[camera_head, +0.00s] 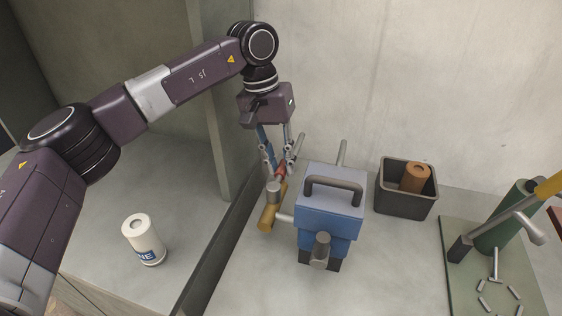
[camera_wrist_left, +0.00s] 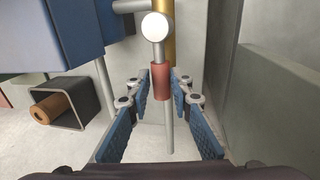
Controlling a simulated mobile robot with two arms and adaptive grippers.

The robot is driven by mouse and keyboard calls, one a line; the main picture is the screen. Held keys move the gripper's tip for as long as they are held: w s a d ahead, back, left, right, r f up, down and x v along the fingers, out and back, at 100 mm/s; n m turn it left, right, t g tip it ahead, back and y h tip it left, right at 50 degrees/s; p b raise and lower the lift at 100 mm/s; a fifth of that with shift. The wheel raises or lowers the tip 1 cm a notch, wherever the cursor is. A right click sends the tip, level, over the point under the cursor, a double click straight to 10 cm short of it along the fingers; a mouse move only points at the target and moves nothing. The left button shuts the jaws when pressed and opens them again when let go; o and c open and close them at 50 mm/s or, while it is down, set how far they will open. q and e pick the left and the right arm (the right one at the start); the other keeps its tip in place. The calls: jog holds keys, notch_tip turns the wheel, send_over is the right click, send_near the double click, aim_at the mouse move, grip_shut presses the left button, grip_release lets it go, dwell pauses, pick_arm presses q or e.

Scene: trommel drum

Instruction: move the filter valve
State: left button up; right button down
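The filter valve seems to be the lever with a red sleeve (camera_head: 280,170) and a grey round end, beside a yellow pipe piece (camera_head: 268,214) left of the blue machine. In the left wrist view its red sleeve (camera_wrist_left: 161,82) and thin grey rod show below a pale round knob (camera_wrist_left: 157,26). My left gripper (camera_head: 278,160) points down at it from above. In the wrist view the blue finger pads of my left gripper (camera_wrist_left: 161,88) stand apart, one on each side of the sleeve and rod. Whether either pad touches is unclear. My right gripper is not in view.
The blue machine (camera_head: 331,215) with a dark top handle stands close to the right of the valve. A dark bin (camera_head: 406,207) holds a brown roll (camera_head: 415,178). A white labelled canister (camera_head: 143,240) stands left of a dark ledge. A green cylinder (camera_head: 507,222) is at right.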

pick_arm(q)
jog(key=shift+o, duration=1.4)
notch_tip(320, 180, up, 7)
jog(key=a, duration=0.1)
jog(key=shift+a+r, duration=0.2)
jog(key=shift+w, duration=0.1)
